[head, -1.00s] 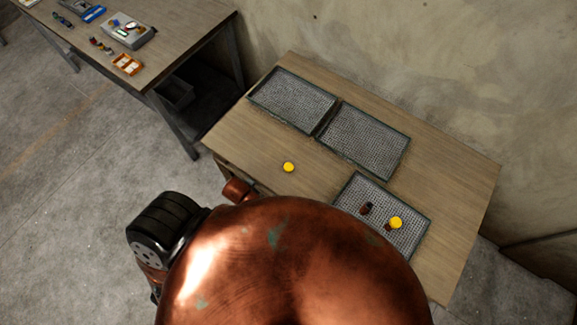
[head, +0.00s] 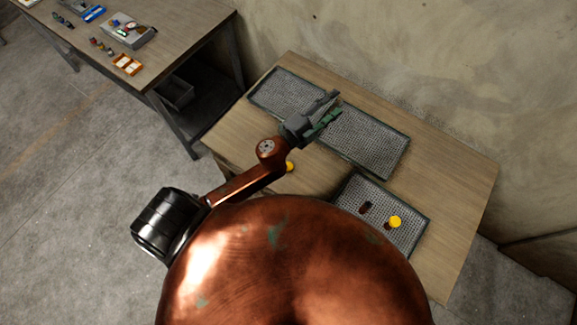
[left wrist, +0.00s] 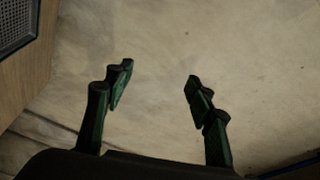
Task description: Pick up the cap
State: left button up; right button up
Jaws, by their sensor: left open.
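A yellow cap (head: 290,166) lies on the bare wood of the table, in front of the back trays. My left forearm covers part of it in the head view. A second yellow round piece (head: 395,222) is in the front right tray, beside small dark brown pieces (head: 366,207). My left gripper (head: 331,105) is over the back trays, beyond the cap, and holds nothing. In the left wrist view its two green-tipped fingers (left wrist: 158,85) stand wide apart with only wall behind them. My right gripper is not in view.
Two mesh trays, a left one (head: 262,94) and a right one (head: 398,157), lie along the table's back. The front right tray (head: 424,232) is near the edge. A wall stands behind. Another table (head: 180,35) with small parts is at upper left.

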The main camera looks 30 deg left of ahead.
pick_arm(q)
jog(key=s+d+m+g+h, duration=0.2)
jog(key=d+m+g+h, duration=0.15)
jog(key=d+m, duration=0.3)
jog(key=s+d+m+g+h, duration=0.3)
jog(key=d+m+h, duration=0.25)
jog(key=d, duration=0.25)
jog(key=s+d+f+m+g+y, duration=0.1)
jog(key=s+d+f+m+g, duration=0.25)
jog(key=f+m, duration=0.2)
jog(key=m+g+y, duration=0.8)
jog(key=m+y, duration=0.1)
jog(key=y, duration=0.5)
send_over(290, 165)
jog(key=shift+n, duration=0.25)
jog(key=f, duration=1.9)
jog(key=shift+d+f, duration=0.2)
jog(key=shift+a+f, duration=0.2)
jog(key=shift+f, duration=0.65)
notch_tip(290, 165, down, 6)
jog(key=shift+s+a+r+p, duration=0.1)
jog(key=shift+s+p, duration=0.05)
jog(key=shift+p, duration=0.6)
jog(key=c, duration=0.9)
